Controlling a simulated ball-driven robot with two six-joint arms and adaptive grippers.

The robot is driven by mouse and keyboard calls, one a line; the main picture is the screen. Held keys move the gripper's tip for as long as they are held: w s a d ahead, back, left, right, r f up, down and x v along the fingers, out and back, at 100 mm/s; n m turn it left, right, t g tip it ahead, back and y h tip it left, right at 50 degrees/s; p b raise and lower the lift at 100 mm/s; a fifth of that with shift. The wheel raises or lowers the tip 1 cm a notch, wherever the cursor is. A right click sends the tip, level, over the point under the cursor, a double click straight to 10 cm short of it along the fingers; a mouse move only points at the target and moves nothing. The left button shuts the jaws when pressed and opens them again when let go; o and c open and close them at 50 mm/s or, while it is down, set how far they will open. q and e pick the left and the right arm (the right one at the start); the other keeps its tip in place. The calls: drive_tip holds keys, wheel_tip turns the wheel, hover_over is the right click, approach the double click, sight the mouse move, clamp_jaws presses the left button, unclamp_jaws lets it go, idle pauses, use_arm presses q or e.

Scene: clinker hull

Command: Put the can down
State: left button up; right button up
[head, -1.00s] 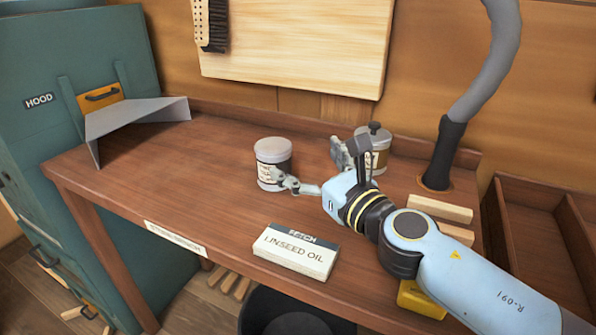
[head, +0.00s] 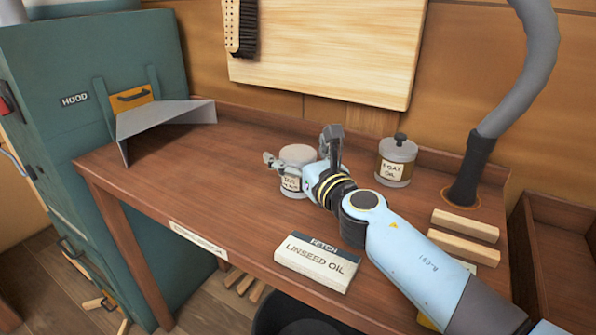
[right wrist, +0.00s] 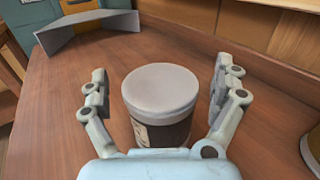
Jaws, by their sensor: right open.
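The can (head: 298,156) stands upright on the wooden bench, with a pale lid and a dark, labelled body; my right arm partly covers it in the head view. In the right wrist view the can (right wrist: 161,100) stands between the two fingers of my right gripper (right wrist: 161,95), with a gap on each side. My right gripper (head: 303,150) is open around the can and does not grip it. My left gripper is not in view.
A boat oil jar (head: 396,160) stands to the right. A linseed oil box (head: 317,262) lies at the front edge. Wooden blocks (head: 468,224) and a grey hose (head: 500,110) are at the right. A bent metal sheet (head: 165,119) is at the left; the bench between is clear.

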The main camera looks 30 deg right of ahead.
drive_tip(key=shift+r, duration=0.1)
drive_tip(key=c, duration=1.8)
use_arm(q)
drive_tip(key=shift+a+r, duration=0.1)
use_arm(e)
drive_tip(key=shift+w+r, duration=0.1)
